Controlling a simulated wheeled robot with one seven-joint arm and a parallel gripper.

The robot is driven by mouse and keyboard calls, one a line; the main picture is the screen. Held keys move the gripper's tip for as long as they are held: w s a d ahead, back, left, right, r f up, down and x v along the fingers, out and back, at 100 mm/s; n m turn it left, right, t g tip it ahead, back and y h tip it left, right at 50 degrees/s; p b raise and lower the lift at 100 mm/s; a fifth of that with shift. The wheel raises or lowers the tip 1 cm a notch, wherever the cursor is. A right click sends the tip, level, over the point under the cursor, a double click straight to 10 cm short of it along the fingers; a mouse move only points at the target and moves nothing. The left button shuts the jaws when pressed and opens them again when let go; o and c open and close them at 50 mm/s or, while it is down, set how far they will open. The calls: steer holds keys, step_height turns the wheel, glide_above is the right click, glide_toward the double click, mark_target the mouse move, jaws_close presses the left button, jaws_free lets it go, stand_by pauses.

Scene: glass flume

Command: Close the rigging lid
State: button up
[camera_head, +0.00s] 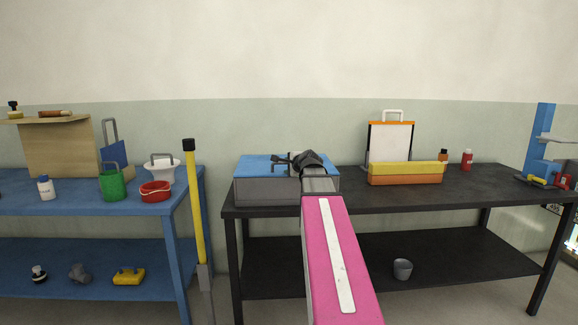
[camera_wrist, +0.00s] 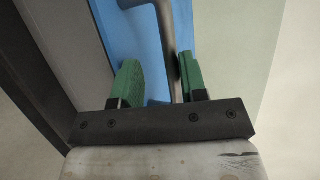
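A grey box (camera_head: 262,191) with a blue lid (camera_head: 256,166) stands on the left end of the black bench. The lid lies flat or nearly flat over the box; I cannot tell whether a small gap is left. It also fills the upper middle of the wrist view (camera_wrist: 143,32). My gripper (camera_head: 284,163) is over the lid. In the wrist view its two green-padded fingers (camera_wrist: 159,66) are apart, on either side of the lid's grey bar handle (camera_wrist: 167,30). The handle is close to the right finger, with a gap to the left one. No label shows which box is for rigging.
A yellow and orange box (camera_head: 405,173) stands right of my arm, a handled white panel with orange edges (camera_head: 390,143) upright behind it. Two small bottles (camera_head: 467,160) stand beyond. A yellow post (camera_head: 194,205) stands left of the black bench (camera_head: 480,180), beside a blue bench (camera_head: 80,208).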

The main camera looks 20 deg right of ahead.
steer(key=shift+s+f, duration=0.1)
steer(key=shift+f, duration=0.15)
steer(key=v, duration=1.1)
steer(key=shift+r, duration=0.2)
steer(key=shift+a, duration=0.1)
steer(key=s+a+f+n+g, duration=0.1)
steer(key=a+f+n+g, duration=0.4)
steer(key=f, duration=0.7)
steer(key=s+a+f+n+g, duration=0.1)
steer(key=a+f+n+g, duration=0.15)
steer(key=a+f, duration=0.6)
steer(key=s+a+f+n+g, duration=0.2)
steer(key=s+f+n, duration=0.1)
steer(key=f, duration=0.4)
steer(key=s+a+f+n+g+h, duration=0.1)
steer(key=s+f+n, duration=0.3)
steer(key=f, duration=0.4)
steer(key=s+a+f+n+g+h, duration=0.1)
steer(key=s+a+f+n+g, duration=0.2)
steer(key=s+f, duration=0.2)
step_height(320, 180, down, 4)
steer(key=shift+s+a+r+n, duration=0.25)
steer(key=shift+s+a+n, duration=0.05)
steer(key=shift+n, duration=0.05)
